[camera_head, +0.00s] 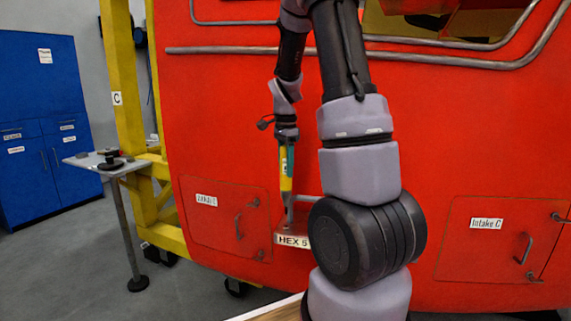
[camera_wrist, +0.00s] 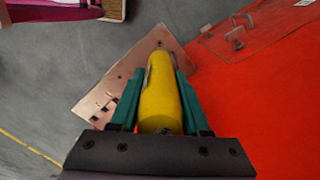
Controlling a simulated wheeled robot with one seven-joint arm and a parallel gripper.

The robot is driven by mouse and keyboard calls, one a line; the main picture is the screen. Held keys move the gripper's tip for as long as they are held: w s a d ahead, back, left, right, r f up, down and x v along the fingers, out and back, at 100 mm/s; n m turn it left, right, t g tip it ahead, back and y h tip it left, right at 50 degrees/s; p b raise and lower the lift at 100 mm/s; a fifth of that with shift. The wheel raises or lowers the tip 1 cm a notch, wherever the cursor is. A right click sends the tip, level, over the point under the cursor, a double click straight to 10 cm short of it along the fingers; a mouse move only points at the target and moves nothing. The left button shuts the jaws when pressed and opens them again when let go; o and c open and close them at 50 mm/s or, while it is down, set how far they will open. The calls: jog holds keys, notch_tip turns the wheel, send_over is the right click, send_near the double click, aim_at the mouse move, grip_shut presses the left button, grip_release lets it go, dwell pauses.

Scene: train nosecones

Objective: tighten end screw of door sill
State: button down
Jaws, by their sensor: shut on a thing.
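My gripper (camera_head: 286,165) is shut on a yellow-handled tool (camera_head: 286,184), which looks like a screwdriver. The tool hangs nearly upright, its thin grey shaft pointing down. In the wrist view the yellow handle (camera_wrist: 160,105) lies between the two green fingers of my gripper (camera_wrist: 158,80). A metal plate with holes (camera_wrist: 92,98), apparently the door sill, lies beyond the tool. In the head view the shaft ends near a "HEX 5" label (camera_head: 293,241) at the plate's edge. The tool tip and screw head are hidden, so I cannot tell whether they touch.
The red train nosecone (camera_head: 240,110) stands close behind the tool, with hatches "Intake C" (camera_head: 486,223) and another (camera_head: 207,200). A yellow frame (camera_head: 122,90), a small stand (camera_head: 100,161) and a blue cabinet (camera_head: 40,110) are at left. Grey floor between them is free.

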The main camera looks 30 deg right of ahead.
aim_at(286, 183)
jog(key=shift+f, duration=2.2)
jog(key=shift+s+f, duration=0.1)
jog(key=shift+f, duration=0.65)
dwell(1.5)
jog(key=shift+r, duration=0.1)
jog(key=shift+r, duration=2.65)
